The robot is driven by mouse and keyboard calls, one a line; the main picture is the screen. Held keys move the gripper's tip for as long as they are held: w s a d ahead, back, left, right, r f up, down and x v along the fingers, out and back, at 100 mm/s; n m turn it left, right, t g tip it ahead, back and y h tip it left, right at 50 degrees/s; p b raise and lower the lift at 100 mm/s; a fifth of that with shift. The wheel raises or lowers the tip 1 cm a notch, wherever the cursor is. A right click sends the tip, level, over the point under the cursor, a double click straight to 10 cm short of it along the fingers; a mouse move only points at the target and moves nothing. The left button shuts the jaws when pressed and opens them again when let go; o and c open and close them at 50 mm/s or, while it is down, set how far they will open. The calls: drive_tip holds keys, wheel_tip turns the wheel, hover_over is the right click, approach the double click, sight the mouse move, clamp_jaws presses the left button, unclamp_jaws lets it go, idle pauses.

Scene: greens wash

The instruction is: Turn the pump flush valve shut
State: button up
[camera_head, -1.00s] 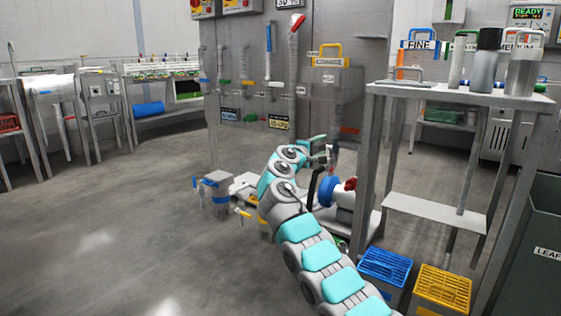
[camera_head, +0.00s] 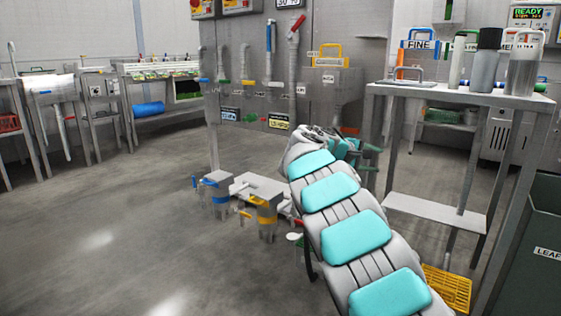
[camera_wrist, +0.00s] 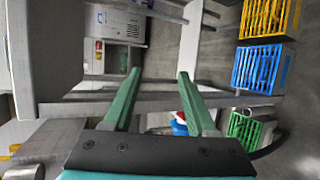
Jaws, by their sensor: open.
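My gripper (camera_wrist: 158,73) is open and empty in the wrist view, its two green fingers apart and pointing at the bench frame. In the head view my gripper (camera_head: 366,153) is partly hidden behind my wrist, beside the steel bench leg. A red and blue part (camera_wrist: 180,122) shows beside the right finger in the wrist view. In the head view, a low floor unit carries a blue handle (camera_head: 210,182) and a yellow handle (camera_head: 245,214). I cannot tell which part is the pump flush valve.
A steel bench (camera_head: 455,95) with bottles stands at the right. Yellow (camera_wrist: 268,18), blue (camera_wrist: 257,68) and green (camera_wrist: 243,130) crates lie near its foot. A dark bin (camera_head: 535,240) is at the far right. The floor at the left is clear.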

drive_tip(key=s+d+f+m+g+y, duration=0.2)
drive_tip(key=s+d+f+m+g, duration=0.1)
drive_tip(key=s, duration=1)
drive_tip(key=s+d+f+m+g+y, duration=0.2)
drive_tip(key=s+f, duration=0.2)
drive_tip(key=s, duration=0.9)
drive_tip(key=s+a+f+m+g+y, duration=0.1)
drive_tip(key=s+a+f+y, duration=0.35)
drive_tip(key=s, duration=0.65)
drive_tip(key=s+a+f+m+g+y, duration=0.15)
drive_tip(key=s+a+f, duration=0.45)
drive_tip(key=s, duration=0.6)
drive_tip(key=s+a+f+g+y, duration=0.2)
drive_tip(key=s+a+f, duration=0.2)
drive_tip(key=s+a, duration=0.5)
wheel_tip(320, 180, up, 14)
drive_tip(key=s+d+p, duration=0.1)
drive_tip(key=d+p, duration=0.1)
drive_tip(key=p, duration=1.3)
drive_tip(key=shift+s+d+r, duration=0.15)
drive_tip(key=shift+s+r, duration=0.05)
drive_tip(key=shift+s, duration=0.1)
